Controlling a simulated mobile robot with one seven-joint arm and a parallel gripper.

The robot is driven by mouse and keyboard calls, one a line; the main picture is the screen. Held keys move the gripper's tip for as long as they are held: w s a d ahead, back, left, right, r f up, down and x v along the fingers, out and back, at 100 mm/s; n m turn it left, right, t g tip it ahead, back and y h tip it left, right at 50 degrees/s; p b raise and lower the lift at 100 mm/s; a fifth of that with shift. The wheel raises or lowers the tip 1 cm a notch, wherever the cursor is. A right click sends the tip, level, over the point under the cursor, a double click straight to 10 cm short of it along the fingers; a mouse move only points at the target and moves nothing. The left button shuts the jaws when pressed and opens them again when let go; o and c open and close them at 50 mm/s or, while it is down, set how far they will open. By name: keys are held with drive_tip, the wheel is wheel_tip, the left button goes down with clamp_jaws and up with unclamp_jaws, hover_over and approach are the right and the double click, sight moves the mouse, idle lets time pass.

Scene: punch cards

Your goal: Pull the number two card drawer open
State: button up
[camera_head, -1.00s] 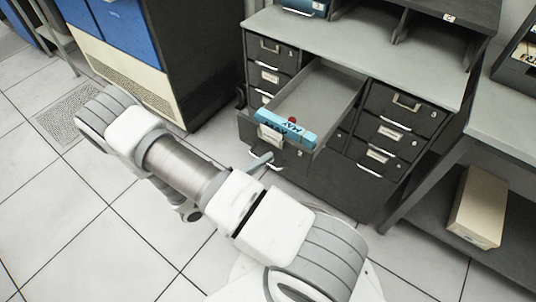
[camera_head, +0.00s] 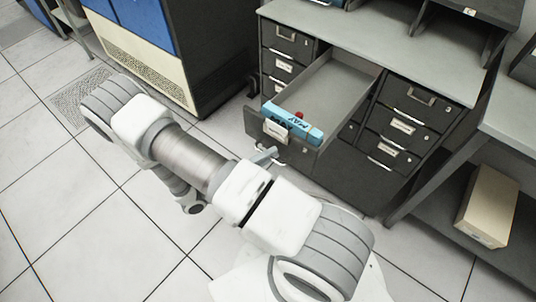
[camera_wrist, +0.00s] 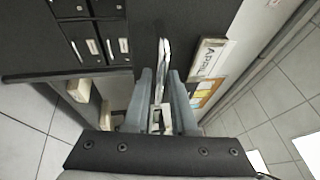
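The pulled-out card drawer (camera_head: 335,88) is the top middle one of the dark cabinet. My gripper (camera_head: 265,155) is at the lower front of this drawer. In the wrist view my fingers (camera_wrist: 160,85) lie close on both sides of the metal handle (camera_wrist: 163,55) and appear shut on it.
Closed drawers (camera_head: 418,98) flank the open one, left and right. A grey desk (camera_head: 510,100) stands at the right, with a beige box (camera_head: 487,206) on its lower shelf. A blue and cream machine (camera_head: 150,65) stands at the left. Tiled floor (camera_head: 75,215) is clear in front.

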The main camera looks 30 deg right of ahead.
idle(0.3)
drive_tip(key=a+f, duration=0.3)
drive_tip(key=a, duration=1.4)
drive_tip(key=shift+b, duration=0.45)
drive_tip(key=d+r+m+g+y+p, duration=0.25)
drive_tip(key=r+m+y, duration=0.45)
drive_tip(key=r, duration=0.4)
drive_tip(key=d+r+m+g+y+p, duration=0.1)
drive_tip(key=d+r+m+g+y, duration=0.25)
drive_tip(key=r+m, duration=0.65)
drive_tip(key=s+d+r+m+t+y+p, duration=0.1)
drive_tip(key=s+r+m+t+y+p, duration=0.1)
drive_tip(key=r+m, duration=0.7)
drive_tip(key=s+d+r+m+t+y+p, duration=0.2)
drive_tip(key=s+r+m+t+y+p, duration=0.1)
drive_tip(key=s+r+m+t+y, duration=0.2)
drive_tip(key=shift+s+r+m+t+y, duration=0.25)
drive_tip(key=shift+r+m+t+y, duration=1)
drive_tip(key=shift+r+m+t, duration=1.15)
drive_tip(key=shift+d+r+n, duration=0.1)
drive_tip(key=shift+r+n, duration=0.1)
drive_tip(key=shift+n, duration=0.1)
